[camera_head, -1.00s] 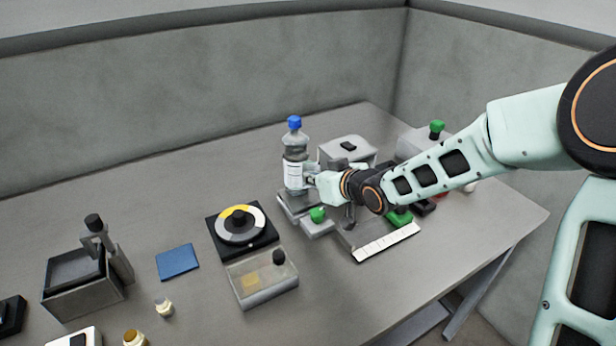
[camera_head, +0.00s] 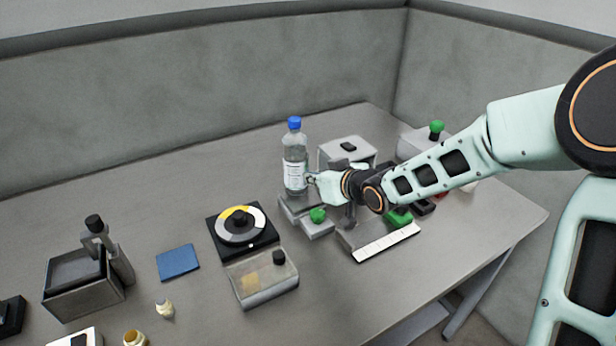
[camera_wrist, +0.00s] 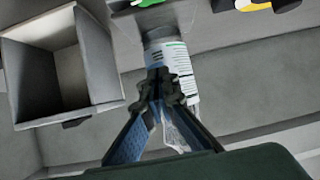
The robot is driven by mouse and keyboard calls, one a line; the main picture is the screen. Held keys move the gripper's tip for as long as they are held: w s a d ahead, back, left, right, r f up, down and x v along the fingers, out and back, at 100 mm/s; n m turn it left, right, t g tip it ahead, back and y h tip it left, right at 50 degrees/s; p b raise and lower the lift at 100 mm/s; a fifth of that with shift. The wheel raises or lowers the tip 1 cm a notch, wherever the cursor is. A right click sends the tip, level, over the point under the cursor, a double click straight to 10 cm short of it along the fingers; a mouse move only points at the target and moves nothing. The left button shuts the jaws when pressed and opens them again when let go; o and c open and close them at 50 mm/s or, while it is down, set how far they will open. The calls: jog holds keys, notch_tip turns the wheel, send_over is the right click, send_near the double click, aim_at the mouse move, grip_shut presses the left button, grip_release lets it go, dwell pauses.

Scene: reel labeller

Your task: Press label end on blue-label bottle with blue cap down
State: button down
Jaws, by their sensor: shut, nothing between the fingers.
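The clear bottle (camera_head: 292,150) has a blue cap (camera_head: 294,122) and stands upright on a grey stand. Its white label (camera_head: 294,176) wraps the lower body; in the head view I cannot make out a loose end. My gripper (camera_head: 311,180) is at the bottle's right side, level with the label. In the wrist view, the gripper (camera_wrist: 161,85) is shut and empty, with its fingertips in front of the bottle's label (camera_wrist: 169,58). The fingers hide part of the bottle, and I cannot tell whether they touch it.
A grey box (camera_head: 345,150) stands behind my gripper, and an open grey bin (camera_wrist: 50,75) is in the wrist view. A green knob (camera_head: 317,215) is just in front of the bottle's stand.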

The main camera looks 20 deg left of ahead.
jog(key=shift+w+d, duration=0.25)
jog(key=shift+w, duration=0.15)
dwell(0.4)
jog(key=shift+p, duration=0.3)
jog(key=s+d+p, duration=0.1)
jog(key=s+d, duration=0.2)
jog(key=d, duration=0.1)
jog(key=shift+s+d+p, duration=0.35)
jog(key=shift+s, duration=0.05)
dwell(0.3)
